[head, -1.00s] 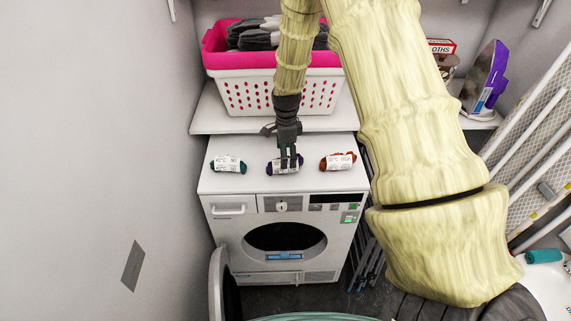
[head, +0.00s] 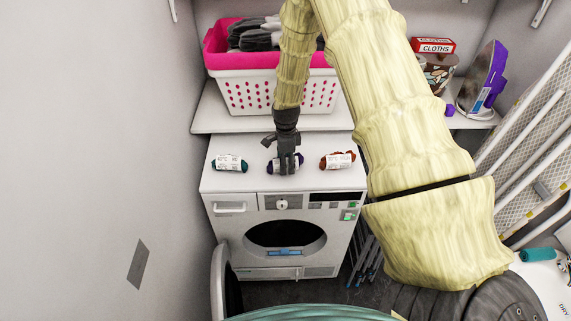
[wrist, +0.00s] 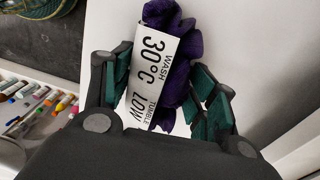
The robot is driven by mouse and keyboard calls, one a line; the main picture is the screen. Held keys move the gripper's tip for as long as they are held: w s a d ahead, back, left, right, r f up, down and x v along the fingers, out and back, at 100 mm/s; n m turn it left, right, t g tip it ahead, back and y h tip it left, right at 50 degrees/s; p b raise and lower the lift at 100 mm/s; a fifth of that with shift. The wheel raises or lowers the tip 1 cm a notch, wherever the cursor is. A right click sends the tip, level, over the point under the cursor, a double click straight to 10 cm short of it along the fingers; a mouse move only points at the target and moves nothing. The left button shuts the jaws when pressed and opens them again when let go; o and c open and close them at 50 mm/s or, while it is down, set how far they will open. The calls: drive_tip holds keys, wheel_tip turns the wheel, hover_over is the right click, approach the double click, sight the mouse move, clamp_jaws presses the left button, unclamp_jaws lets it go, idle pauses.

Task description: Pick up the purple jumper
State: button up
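The purple jumper (wrist: 184,75) is a small dark purple roll with a white label reading wash 30°C, tumble low. In the head view the purple jumper (head: 299,161) lies on top of the white dryer, in the middle of a row of three rolls. My gripper (head: 284,170) is directly over it, pointing down and hiding its middle. In the wrist view my gripper (wrist: 162,85) has its two fingers apart, one on each side of the roll and very close to it. Whether the pads touch it is hard to tell. The jumper still rests on the dryer top.
A green roll (head: 230,163) lies to the left and an orange-brown roll (head: 338,160) to the right. Behind, a pink and white basket (head: 275,92) stands on a shelf. An iron (head: 482,85) and a cloths box (head: 432,45) are at right. The dryer door (head: 226,285) hangs open.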

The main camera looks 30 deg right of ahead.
drive_tip(key=c, duration=0.4)
drive_tip(key=shift+r, duration=0.15)
drive_tip(key=shift+r+b, duration=1)
drive_tip(key=shift+r, duration=0.3)
drive_tip(key=shift+s+a+r, duration=0.15)
drive_tip(key=shift+r, duration=0.1)
drive_tip(key=s+a+b, duration=0.1)
drive_tip(key=s+a, duration=0.1)
drive_tip(key=s, duration=0.2)
drive_tip(key=s+a+r+b, duration=0.1)
drive_tip(key=s+a+b, duration=0.1)
drive_tip(key=s, duration=0.3)
drive_tip(key=s+a+b, duration=0.2)
drive_tip(key=s+a, duration=0.2)
drive_tip(key=shift+s+r, duration=0.25)
drive_tip(key=shift+r, duration=0.05)
